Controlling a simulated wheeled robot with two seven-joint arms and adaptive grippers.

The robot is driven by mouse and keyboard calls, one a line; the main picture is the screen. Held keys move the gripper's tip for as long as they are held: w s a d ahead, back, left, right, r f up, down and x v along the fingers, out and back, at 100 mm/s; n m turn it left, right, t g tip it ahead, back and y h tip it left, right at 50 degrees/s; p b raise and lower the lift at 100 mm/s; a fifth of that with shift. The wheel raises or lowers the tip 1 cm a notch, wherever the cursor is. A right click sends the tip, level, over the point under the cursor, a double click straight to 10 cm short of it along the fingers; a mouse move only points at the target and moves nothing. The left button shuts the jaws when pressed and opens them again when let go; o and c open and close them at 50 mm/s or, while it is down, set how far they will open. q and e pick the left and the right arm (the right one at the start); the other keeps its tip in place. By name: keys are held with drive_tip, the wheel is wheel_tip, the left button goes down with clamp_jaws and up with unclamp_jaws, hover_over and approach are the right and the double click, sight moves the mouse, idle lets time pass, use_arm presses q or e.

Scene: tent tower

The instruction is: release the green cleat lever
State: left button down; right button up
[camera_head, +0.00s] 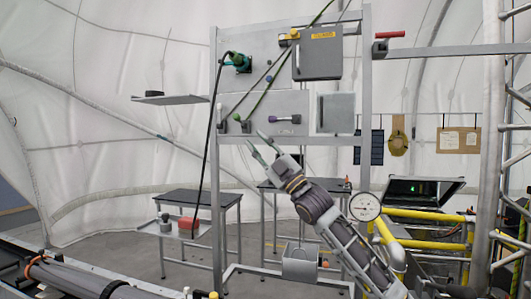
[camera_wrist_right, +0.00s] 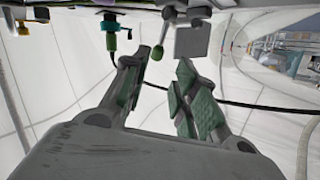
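The green cleat lever (camera_head: 236,117) is a small lever with a green knob, low on the left of the grey panel, near the lower end of a green rope. What looks like the same green-tipped lever (camera_wrist_right: 157,51) hangs from above in the right wrist view, close to the fingertips and roughly between them. My right gripper (camera_head: 257,140) is below and right of the lever in the head view. It is open, and its two fingers (camera_wrist_right: 162,60) stand apart with nothing between their pads. Contact with the knob cannot be told. My left gripper is not in view.
The panel also bears a purple-tipped handle (camera_head: 285,119), a green connector (camera_head: 237,61) with a black cable, and a grey box (camera_head: 318,55). A shelf (camera_head: 170,100) sticks out at left. A round gauge (camera_head: 365,206) and yellow pipes (camera_head: 430,215) stand at right.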

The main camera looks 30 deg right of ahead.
drive_tip(key=shift+v, duration=1.3)
drive_tip(key=shift+f, duration=0.1)
